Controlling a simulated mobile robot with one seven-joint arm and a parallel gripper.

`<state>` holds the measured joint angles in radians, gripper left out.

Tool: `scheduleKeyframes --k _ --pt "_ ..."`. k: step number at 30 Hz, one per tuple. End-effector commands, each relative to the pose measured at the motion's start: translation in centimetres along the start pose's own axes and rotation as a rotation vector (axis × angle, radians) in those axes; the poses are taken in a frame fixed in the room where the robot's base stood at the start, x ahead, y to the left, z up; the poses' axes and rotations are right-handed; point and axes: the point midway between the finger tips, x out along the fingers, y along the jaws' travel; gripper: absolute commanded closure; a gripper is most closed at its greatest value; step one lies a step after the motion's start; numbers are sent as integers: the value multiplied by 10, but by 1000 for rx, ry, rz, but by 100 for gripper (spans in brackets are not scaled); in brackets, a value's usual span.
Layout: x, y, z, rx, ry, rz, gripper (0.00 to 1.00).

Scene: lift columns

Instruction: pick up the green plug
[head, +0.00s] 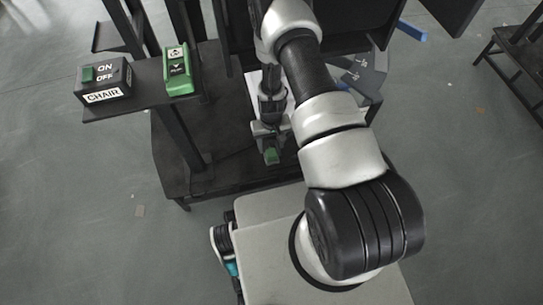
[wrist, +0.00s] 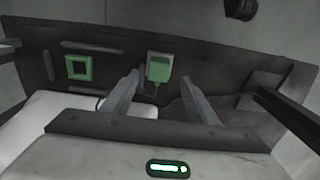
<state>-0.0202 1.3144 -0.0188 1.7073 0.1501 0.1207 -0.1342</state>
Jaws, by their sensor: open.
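The green plug (wrist: 159,69) shows in the wrist view as a small green block with a pale top, against a dark slotted panel. My gripper (wrist: 160,80) is open, with one finger at each side of the plug in the picture. I cannot tell how far the fingertips are from it, and nothing is held. In the head view my gripper (head: 269,134) is below the arm over the dark platform. A small green piece (head: 271,155) shows at its tip, likely the plug. My arm hides part of the area.
A square green ring (wrist: 79,67) is on the panel, left of the plug. The head view shows an ON/OFF box (head: 104,78) marked CHAIR and a green device (head: 180,72) on a shelf at left. Dark posts (head: 178,130) rise beside the platform (head: 180,188).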

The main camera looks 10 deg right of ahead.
Motion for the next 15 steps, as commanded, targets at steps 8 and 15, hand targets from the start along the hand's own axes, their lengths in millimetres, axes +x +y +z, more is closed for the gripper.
scheduleKeyframes --k 8,15 --pt "35 2 0 1 -1 0 47" --pt "52 2 -1 1 0 0 47"
